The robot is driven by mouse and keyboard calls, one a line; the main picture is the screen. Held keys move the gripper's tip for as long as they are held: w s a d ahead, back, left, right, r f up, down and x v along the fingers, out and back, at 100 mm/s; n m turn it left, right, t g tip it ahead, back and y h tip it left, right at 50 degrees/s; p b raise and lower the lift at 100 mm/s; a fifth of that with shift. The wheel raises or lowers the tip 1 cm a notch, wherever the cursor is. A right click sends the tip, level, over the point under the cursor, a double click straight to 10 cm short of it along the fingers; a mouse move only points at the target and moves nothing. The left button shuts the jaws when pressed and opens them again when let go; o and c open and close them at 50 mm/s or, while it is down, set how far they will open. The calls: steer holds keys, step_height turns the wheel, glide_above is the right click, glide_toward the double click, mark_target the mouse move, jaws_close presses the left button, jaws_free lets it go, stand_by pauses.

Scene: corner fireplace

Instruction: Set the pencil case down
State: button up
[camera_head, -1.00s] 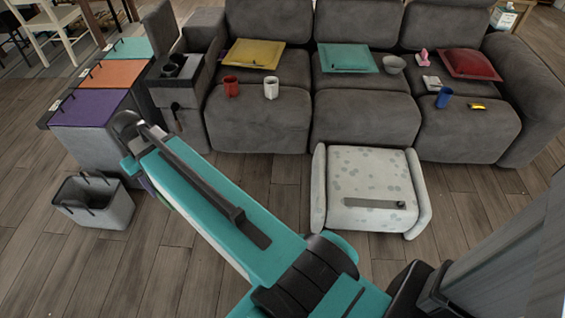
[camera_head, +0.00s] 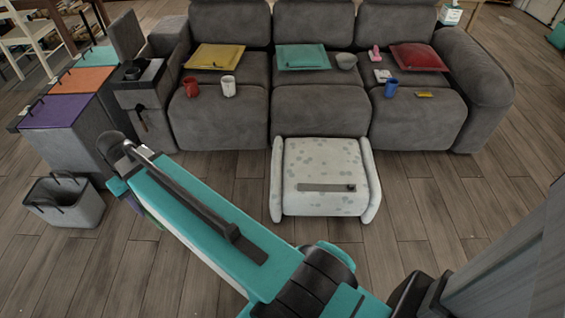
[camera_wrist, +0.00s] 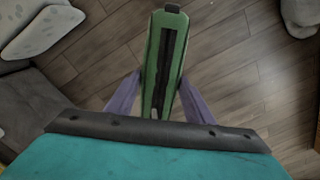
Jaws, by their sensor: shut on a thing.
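The pencil case (camera_wrist: 165,55) is long and green with a dark zip strip along it. In the wrist view my gripper (camera_wrist: 161,80) has its two purple fingers shut on its sides. The case is held over wooden floor boards, its lower end close to the gripper's dark edge. In the head view my forearm hides most of the gripper; only a little green and purple shows beside the arm's far end.
A grey sofa (camera_head: 230,130) holds cushions, mugs and small items. A pale spotted footstool (camera_head: 325,170) with a dark strip (camera_head: 325,187) stands before it. Colour-lidded bins (camera_head: 60,112) and a grey basket (camera_head: 70,205) are left. Floor right of the footstool is clear.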

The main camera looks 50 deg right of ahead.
steer(key=shift+s+a, duration=0.2)
steer(key=shift+s, duration=0.25)
steer(key=shift+s+a, duration=0.15)
steer(key=shift+a, duration=0.05)
steer(key=shift+d, duration=0.35)
